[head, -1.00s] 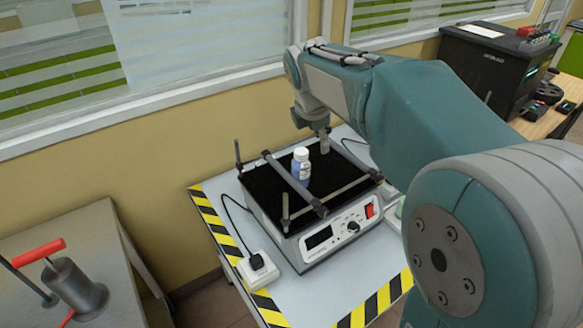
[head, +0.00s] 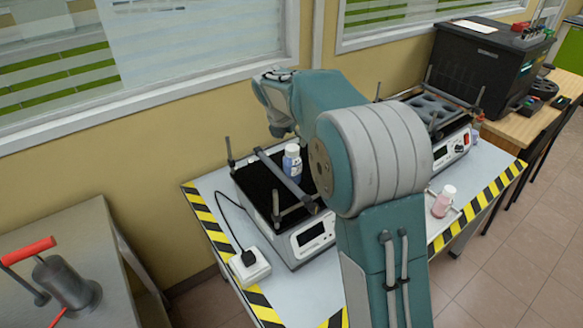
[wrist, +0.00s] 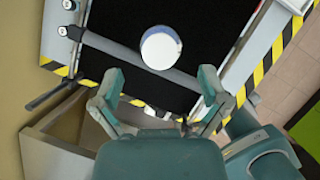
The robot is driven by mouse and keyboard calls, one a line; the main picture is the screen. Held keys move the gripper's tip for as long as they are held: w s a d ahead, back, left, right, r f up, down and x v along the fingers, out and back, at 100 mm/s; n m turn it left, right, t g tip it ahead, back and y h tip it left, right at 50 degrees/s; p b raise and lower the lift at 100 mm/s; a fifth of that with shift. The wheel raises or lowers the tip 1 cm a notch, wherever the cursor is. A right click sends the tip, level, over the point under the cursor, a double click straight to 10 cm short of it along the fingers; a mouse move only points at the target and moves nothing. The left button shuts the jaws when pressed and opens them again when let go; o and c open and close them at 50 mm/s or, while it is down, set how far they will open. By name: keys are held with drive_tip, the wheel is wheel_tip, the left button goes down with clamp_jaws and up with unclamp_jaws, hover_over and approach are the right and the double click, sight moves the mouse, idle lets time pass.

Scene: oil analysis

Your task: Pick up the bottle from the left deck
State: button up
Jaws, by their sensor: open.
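The bottle (head: 292,163), with a white cap and blue contents, stands upright on the black left deck (head: 262,182) of a shaker, beside a grey crossbar. In the wrist view the bottle's white cap (wrist: 161,47) shows from above, beyond the fingertips and roughly centred between them. My gripper (wrist: 158,82) is open and empty, its two fingers spread wide and apart from the bottle.
A second shaker (head: 440,112) with a holed deck and a pink bottle (head: 444,201) stand to the right. Posts (head: 277,207) and crossbars (head: 284,178) rise around the left deck. A white power socket (head: 250,266) sits at the table's left front. The wall and window are close behind.

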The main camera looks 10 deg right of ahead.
sight(292, 147)
drive_tip(key=x, duration=0.5)
drive_tip(key=shift+a, duration=0.15)
clamp_jaws()
